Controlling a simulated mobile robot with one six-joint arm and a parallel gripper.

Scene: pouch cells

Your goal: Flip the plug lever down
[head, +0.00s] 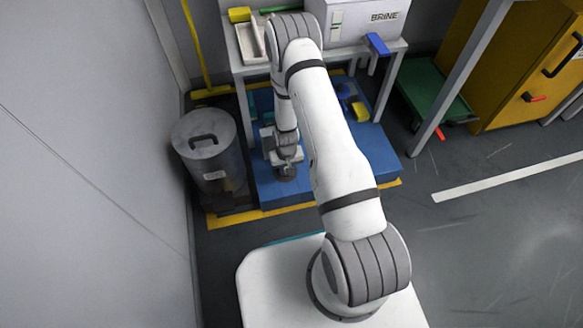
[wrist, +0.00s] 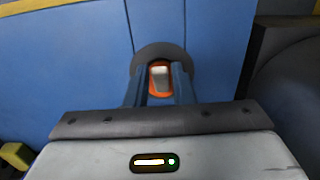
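In the wrist view a dark grey round fitting (wrist: 160,52) sits against the blue surface. On it is a small orange piece with a pale grey tab (wrist: 160,77), which looks like the plug lever. My gripper (wrist: 160,92) has its two blue-grey fingers apart, one on each side of the orange piece. I cannot tell whether they touch it. In the head view my gripper (head: 286,160) is low over the blue platform (head: 330,185), above the dark round fitting (head: 287,173); the lever is too small to make out there.
A grey lidded bin (head: 208,155) stands close left of my gripper. Behind is a bench with a white box marked BRINE (head: 365,20) and a blue lever (head: 378,44). A green cart (head: 432,90) and yellow cabinet (head: 520,60) are at right.

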